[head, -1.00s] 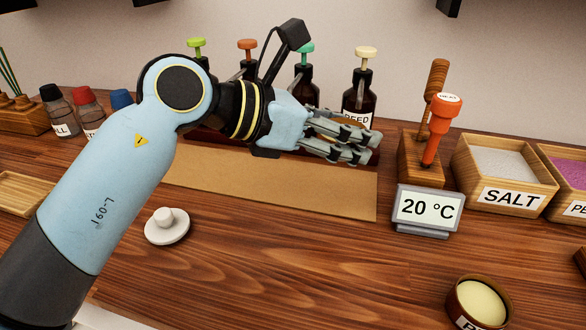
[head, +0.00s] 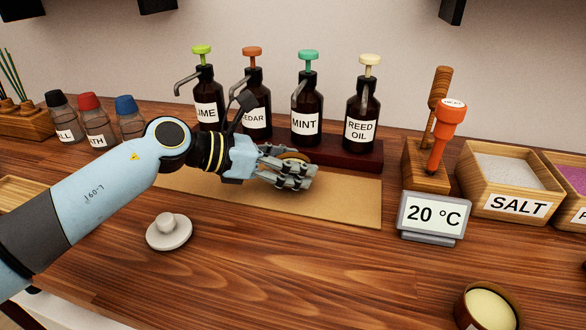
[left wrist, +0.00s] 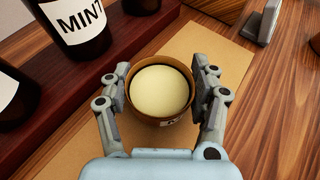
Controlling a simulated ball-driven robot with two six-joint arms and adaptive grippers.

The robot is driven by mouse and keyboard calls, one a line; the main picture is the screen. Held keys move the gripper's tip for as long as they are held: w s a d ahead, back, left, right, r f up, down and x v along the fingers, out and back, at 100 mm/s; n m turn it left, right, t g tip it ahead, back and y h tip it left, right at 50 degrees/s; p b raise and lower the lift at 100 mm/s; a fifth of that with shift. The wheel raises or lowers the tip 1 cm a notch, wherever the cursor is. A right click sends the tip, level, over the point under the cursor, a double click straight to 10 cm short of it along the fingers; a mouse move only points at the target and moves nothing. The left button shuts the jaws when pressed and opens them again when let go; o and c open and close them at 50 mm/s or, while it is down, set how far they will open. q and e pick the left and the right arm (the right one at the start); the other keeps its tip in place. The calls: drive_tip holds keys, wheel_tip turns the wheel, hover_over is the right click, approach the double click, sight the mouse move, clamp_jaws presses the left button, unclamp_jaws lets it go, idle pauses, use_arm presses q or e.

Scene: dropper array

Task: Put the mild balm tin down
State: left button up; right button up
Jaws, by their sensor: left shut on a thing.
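My left gripper (head: 296,177) is low over the tan mat (head: 345,202), in front of the mint bottle. It is shut on a round brown tin of pale cream balm, the mild balm tin (left wrist: 160,92). In the left wrist view the fingers hold the tin from both sides, and it looks upright. Only a bit of its label shows, too little to read. In the head view the fingers hide most of the tin. I cannot tell whether its base touches the mat. My right gripper is not in view.
Several pump bottles (head: 306,110) stand on a dark red rack (head: 345,154) behind the mat. A white lid-like disc (head: 180,238) lies in front. A thermometer display (head: 432,215) and salt box (head: 506,208) are right. Another balm tin (head: 488,308) is at lower right.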

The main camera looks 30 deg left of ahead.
use_arm(q)
drive_tip(key=shift+f, duration=0.55)
drive_tip(key=o, duration=0.7)
drive_tip(key=shift+f, duration=0.2)
drive_tip(key=o, duration=0.5)
drive_tip(key=shift+o, duration=0.2)
drive_tip(key=shift+r, duration=0.2)
drive_tip(key=v, duration=1.2)
